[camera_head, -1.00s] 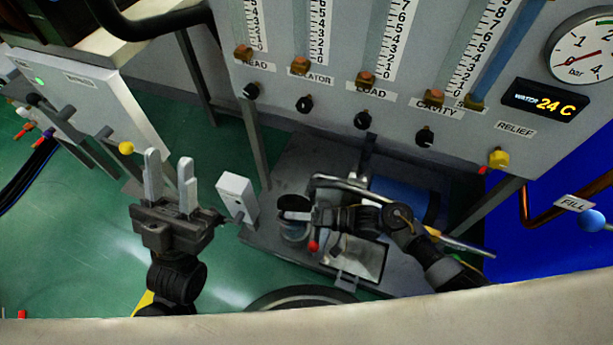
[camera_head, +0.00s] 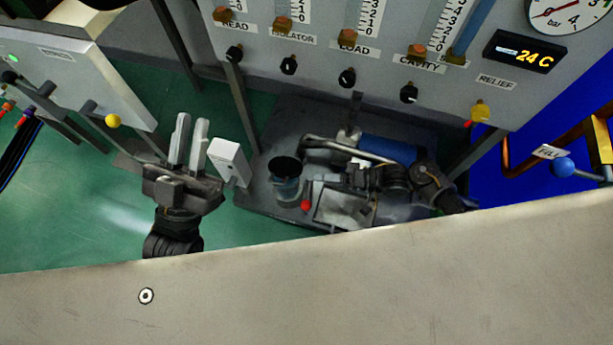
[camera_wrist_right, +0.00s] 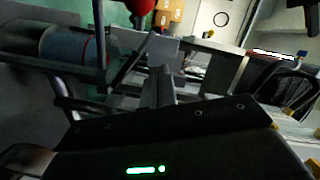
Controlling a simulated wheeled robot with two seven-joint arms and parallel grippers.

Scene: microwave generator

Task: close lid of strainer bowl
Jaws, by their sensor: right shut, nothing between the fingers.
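The strainer bowl (camera_head: 286,188) is a clear, bluish cup on the grey base plate, left of the pipework, in the head view. A dark round top (camera_head: 285,167) covers its upper end; I cannot tell whether this is a fully seated lid. My right gripper (camera_head: 350,180) is shut and empty, to the right of the bowl and apart from it, over the metal tray. Its fingers (camera_wrist_right: 161,88) also show in the right wrist view.
A red knob (camera_head: 305,205) sits beside the bowl, and a blue cylinder (camera_head: 388,149) lies behind my right gripper. The white box (camera_head: 230,162) stands between my left gripper and the bowl. A gauge panel (camera_head: 380,75) rises behind. A broad pale surface (camera_head: 330,285) fills the foreground.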

